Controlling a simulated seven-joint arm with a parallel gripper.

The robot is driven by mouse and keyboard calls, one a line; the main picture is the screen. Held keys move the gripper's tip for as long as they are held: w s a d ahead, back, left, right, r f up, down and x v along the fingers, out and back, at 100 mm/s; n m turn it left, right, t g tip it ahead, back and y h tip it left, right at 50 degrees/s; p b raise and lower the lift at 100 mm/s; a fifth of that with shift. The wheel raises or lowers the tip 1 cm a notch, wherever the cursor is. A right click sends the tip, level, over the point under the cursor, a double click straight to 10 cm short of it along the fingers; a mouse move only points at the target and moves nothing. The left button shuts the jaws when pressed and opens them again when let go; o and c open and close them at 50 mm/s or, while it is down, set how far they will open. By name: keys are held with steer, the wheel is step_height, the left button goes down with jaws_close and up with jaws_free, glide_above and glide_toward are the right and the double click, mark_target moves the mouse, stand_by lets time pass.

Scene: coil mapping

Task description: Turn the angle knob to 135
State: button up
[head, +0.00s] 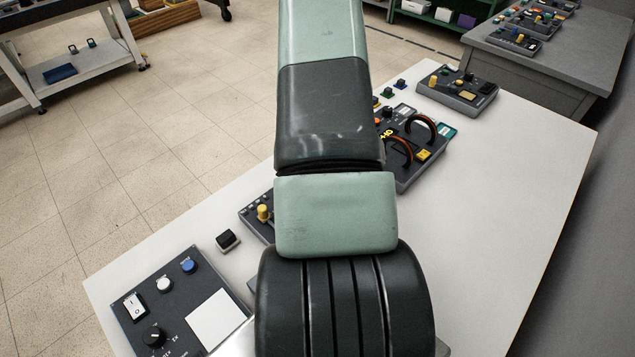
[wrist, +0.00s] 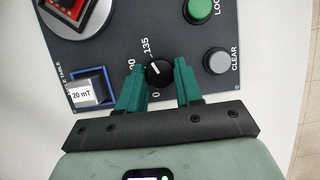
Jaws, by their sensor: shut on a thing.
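The angle knob (wrist: 159,71) is a round black knob on a dark panel (wrist: 120,48) in the wrist view. The markings 0, 90 and 135 are printed around its left side. A short pale mark shows on its top, but I cannot tell its exact reading. My gripper (wrist: 158,77) has green fingers, one on each side of the knob, and is shut on it. In the head view my own arm hides the gripper and this knob.
Near the knob are a green button (wrist: 201,11), a grey CLEAR button (wrist: 215,60), a 20 mT display (wrist: 87,92) and a red piece on a silver disc (wrist: 75,12). Other panels stand on the white table (head: 540,150), including one with coil rings (head: 421,128).

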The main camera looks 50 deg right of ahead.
steer(key=o, duration=1)
steer(key=v, duration=1)
steer(key=shift+d+r, duration=0.25)
steer(key=shift+r, duration=0.1)
